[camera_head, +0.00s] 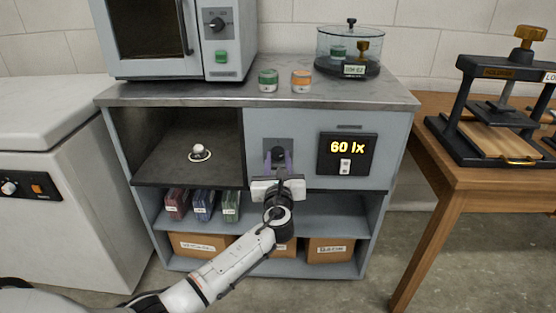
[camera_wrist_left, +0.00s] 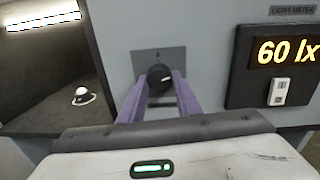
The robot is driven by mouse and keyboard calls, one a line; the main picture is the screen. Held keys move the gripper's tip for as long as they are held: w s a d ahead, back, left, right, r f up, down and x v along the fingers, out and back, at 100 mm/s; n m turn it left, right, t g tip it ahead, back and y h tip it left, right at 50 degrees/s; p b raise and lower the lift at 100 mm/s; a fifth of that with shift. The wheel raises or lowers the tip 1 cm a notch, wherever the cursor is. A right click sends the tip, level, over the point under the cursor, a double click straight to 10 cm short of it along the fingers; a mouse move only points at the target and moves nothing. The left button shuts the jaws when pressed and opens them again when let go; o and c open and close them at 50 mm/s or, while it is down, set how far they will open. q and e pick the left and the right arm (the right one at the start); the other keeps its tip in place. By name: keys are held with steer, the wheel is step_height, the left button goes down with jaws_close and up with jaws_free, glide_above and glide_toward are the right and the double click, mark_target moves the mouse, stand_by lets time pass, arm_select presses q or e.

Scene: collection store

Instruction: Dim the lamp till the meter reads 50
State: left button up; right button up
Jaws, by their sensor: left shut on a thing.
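The lamp's dimmer is a black round knob (camera_wrist_left: 160,77) on a grey plate (camera_wrist_left: 158,57) in the cabinet front. A white mark on the knob points to the right and slightly up in the left wrist view. My left gripper (camera_head: 279,162) is shut on the knob, with a purple finger on each side. The light meter (camera_head: 347,153) right of the knob reads 60 lx in yellow digits. A lit strip (camera_wrist_left: 44,20) shows at the top of the open bay in the left wrist view. My right gripper is not in view.
A small white dome on a round base (camera_head: 200,153) stands in the bay to the left. Green and orange jars (camera_head: 268,81) stand on the cabinet top. A wooden table with a press (camera_head: 500,110) is at the right.

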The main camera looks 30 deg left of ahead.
arm_select(q)
steer(key=shift+n, duration=0.7)
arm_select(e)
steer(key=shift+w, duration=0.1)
arm_select(q)
steer(key=o, duration=1.1)
steer(key=shift+c, duration=0.2)
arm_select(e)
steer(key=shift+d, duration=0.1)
arm_select(q)
steer(key=shift+s+d, duration=0.15)
steer(key=p+v, duration=0.2)
steer(key=v, duration=0.8)
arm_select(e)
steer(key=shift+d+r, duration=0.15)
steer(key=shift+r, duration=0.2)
